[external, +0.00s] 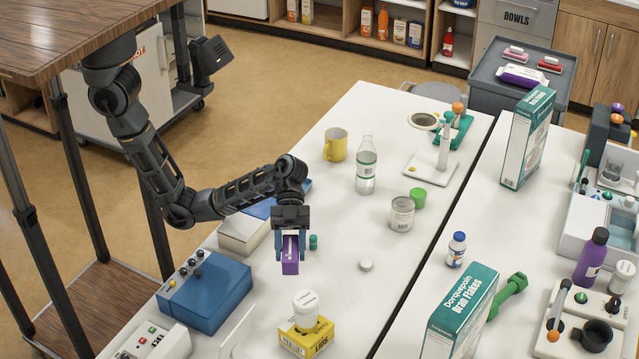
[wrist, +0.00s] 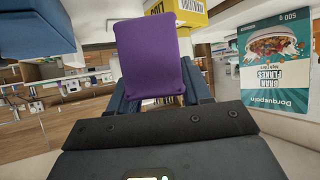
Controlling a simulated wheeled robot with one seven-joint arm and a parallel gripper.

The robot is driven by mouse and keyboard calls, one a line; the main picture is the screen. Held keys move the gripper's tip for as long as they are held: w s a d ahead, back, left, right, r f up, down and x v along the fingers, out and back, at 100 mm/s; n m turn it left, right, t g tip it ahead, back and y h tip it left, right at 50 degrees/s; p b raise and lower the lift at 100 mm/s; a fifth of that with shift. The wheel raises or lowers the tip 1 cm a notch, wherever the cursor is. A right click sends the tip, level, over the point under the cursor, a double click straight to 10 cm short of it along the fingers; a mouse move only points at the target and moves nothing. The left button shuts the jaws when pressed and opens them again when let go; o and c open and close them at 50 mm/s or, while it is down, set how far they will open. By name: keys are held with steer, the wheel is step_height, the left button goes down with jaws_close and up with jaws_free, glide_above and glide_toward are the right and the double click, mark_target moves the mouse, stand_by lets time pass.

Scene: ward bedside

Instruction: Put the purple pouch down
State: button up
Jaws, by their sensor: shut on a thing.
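The purple pouch (external: 290,262) is in my gripper (external: 291,252), between its two fingers, over the white table (external: 345,270). The gripper points down, and the pouch hangs at its fingertips. I cannot tell whether the pouch's lower end touches the table. The pouch also shows in the wrist view (wrist: 152,58), upright and filling the space between the dark blue fingers. Its far side is hidden there.
A small teal cylinder (external: 313,242) stands close right of the pouch. A blue box (external: 205,292) is to the left, and a yellow box (external: 305,338) with a white jar is in front. A white disc (external: 366,265) lies to the right, with bare table around it.

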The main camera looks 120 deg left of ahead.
steer(key=s+a+n+t+y+b, duration=0.1)
steer(key=a+n+t+y, duration=0.25)
steer(key=a, duration=0.75)
steer(key=s+a+n+t+y+b, duration=0.2)
steer(key=a+n, duration=0.2)
steer(key=a, duration=0.6)
steer(key=shift+n+y, duration=0.25)
steer(key=a+f, duration=0.2)
steer(key=a, duration=0.2)
steer(key=w+a+f, duration=0.1)
steer(key=a+f, duration=0.1)
steer(key=a, duration=0.1)
steer(key=w+a+f+p, duration=0.1)
steer(key=a+f, duration=0.1)
steer(key=a, duration=0.2)
steer(key=shift+w+a+f, duration=0.1)
steer(key=shift+a, duration=0.2)
steer(key=shift+a+f, duration=0.2)
steer(key=shift+f, duration=2)
steer(key=shift+f, duration=0.2)
steer(key=o, duration=1.1)
